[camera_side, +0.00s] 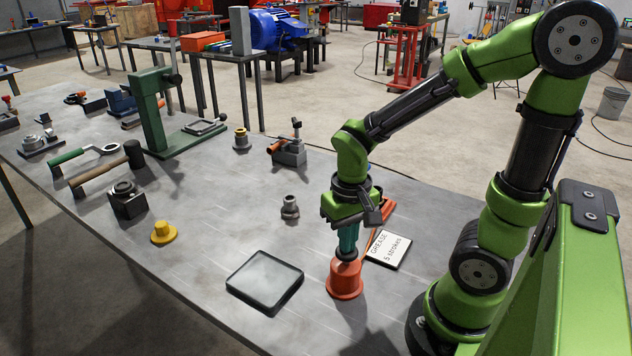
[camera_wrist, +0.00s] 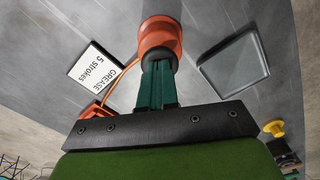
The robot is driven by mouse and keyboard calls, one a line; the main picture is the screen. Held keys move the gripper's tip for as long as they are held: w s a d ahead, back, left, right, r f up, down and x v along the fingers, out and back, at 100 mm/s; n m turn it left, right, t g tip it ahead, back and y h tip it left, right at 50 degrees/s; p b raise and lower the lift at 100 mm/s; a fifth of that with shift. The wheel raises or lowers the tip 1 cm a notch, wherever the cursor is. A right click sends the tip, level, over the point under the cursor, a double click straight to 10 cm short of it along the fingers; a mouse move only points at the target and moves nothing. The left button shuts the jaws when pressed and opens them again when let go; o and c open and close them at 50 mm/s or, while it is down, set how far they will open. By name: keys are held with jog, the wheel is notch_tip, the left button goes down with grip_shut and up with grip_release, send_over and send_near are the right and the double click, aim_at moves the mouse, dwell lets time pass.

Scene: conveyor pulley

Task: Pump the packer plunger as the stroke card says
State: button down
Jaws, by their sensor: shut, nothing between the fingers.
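The orange-red packer (camera_side: 345,282) stands upright on the bench, with a black plunger knob (camera_side: 346,257) on top. It also shows in the wrist view (camera_wrist: 160,36), partly hidden by the knob (camera_wrist: 158,56). My gripper (camera_side: 347,250) points down over the packer, its teal fingers (camera_wrist: 158,78) closed together with nothing between them. The fingertips are at the top of the knob and look to touch it; exact contact is hard to tell. The white stroke card (camera_side: 388,248) lies right of the packer and reads "GREASE 5 strokes"; it also shows in the wrist view (camera_wrist: 95,70).
A shallow glass-topped tray (camera_side: 265,280) lies left of the packer. An orange hose (camera_wrist: 115,75) runs from the packer past the card. A yellow flanged part (camera_side: 163,233), a grey fitting (camera_side: 290,207) and a green press (camera_side: 155,120) stand farther left. Bench between them is clear.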

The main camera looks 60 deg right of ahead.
jog(key=shift+r, duration=1.7)
jog(key=shift+f, duration=0.1)
jog(key=shift+f, duration=1.9)
jog(key=shift+r, duration=2)
jog(key=shift+f, duration=0.1)
